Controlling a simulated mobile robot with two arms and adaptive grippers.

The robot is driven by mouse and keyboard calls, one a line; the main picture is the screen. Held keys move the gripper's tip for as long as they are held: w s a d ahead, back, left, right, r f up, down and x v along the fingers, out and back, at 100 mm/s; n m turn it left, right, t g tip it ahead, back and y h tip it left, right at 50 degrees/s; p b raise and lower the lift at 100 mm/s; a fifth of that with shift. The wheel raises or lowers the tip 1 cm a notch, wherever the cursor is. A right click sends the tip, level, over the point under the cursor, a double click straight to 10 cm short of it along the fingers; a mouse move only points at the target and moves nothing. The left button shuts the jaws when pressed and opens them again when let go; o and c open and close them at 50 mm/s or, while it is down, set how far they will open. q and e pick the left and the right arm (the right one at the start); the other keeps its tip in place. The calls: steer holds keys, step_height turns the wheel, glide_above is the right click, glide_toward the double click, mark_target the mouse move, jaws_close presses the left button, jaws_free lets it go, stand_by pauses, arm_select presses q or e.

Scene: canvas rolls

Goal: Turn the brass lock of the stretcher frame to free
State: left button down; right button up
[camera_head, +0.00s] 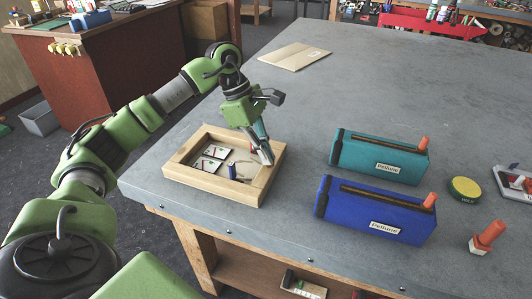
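A shallow pale wooden tray or frame (183,178) lies near the front left edge of the grey table. I cannot tell if it is the stretcher frame, and I make out no brass lock. Two flat cards and a small dark blue upright piece (232,172) are inside it. My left gripper (265,155) points down at its right side, over the inner right part. The fingers are small and seen at an angle, so their opening and any contact are unclear. My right gripper does not show.
A teal case (356,153) and a blue case (350,212), both with orange ends, lie to the right. An orange stamp-like piece (487,236) and a yellow-topped round tin (464,188) stand farther right. Flat cardboard (295,56) lies behind. The table's middle back is clear.

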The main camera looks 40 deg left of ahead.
arm_select(q)
steer(key=c, duration=2.3)
jaws_free()
steer(key=v, duration=1.2)
